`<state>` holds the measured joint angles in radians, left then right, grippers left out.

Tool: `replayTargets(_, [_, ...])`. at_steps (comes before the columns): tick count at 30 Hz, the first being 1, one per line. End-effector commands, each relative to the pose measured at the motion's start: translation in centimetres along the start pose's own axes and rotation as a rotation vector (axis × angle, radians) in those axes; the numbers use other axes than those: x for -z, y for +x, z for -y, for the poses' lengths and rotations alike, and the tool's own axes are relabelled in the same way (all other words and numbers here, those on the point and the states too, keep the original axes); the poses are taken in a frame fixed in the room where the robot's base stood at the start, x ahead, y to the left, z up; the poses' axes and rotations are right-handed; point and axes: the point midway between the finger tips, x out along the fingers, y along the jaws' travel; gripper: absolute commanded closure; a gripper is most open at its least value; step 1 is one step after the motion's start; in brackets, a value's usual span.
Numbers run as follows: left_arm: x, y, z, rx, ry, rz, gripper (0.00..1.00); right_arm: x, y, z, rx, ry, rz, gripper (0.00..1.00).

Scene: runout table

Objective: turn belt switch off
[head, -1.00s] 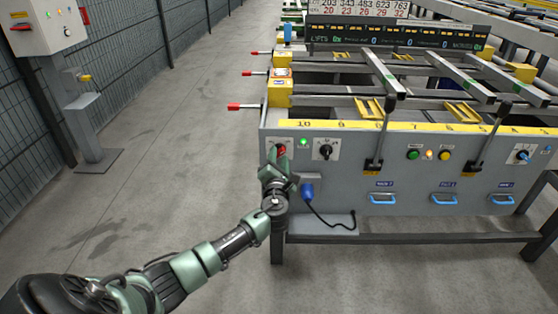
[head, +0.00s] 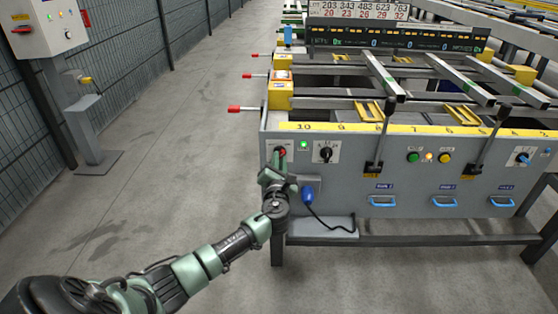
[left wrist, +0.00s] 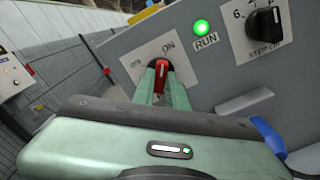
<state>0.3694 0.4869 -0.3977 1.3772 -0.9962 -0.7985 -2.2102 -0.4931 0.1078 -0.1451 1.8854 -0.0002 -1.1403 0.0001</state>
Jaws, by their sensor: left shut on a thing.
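The belt switch is a red knob (head: 282,151) on a light plate at the left end of the grey panel. It also shows in the left wrist view (left wrist: 162,69), with "ON" at its upper right and a partly blurred label at its left. The knob points roughly upward there; its exact setting is hard to tell. My left gripper (head: 277,162) is shut on the knob, with a green finger on each side of it in the left wrist view (left wrist: 164,82). The green RUN lamp (left wrist: 202,28) beside it is lit. My right gripper is not in view.
A black step selector (head: 326,152) sits right of the switch. A blue plug (head: 308,195) with a black cable is below. Red-tipped levers (head: 235,109) stick out left of the table. A control box on a post (head: 90,120) stands at far left; the floor between is clear.

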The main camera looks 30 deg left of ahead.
Motion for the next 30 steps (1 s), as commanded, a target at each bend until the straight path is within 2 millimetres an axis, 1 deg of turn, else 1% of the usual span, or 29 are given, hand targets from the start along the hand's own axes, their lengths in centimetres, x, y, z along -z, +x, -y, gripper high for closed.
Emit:
replayTargets(9, [0.1,-0.1,0.1,0.002,-0.284,-0.002,1.00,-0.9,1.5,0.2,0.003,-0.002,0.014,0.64])
replayTargets(17, [0.1,-0.1,0.2,0.001,-0.532,-0.001,1.00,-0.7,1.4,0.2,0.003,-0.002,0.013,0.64])
replayTargets(20, [0.1,-0.1,0.2,0.001,-0.627,-0.001,1.00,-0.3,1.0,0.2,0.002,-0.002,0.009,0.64])
replayTargets(23, [0.1,-0.1,0.3,0.002,-0.723,-0.001,1.00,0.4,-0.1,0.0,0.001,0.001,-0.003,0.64])
replayTargets(30, [0.2,-0.1,0.3,0.001,-0.950,-0.002,1.00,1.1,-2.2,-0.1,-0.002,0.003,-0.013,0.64])
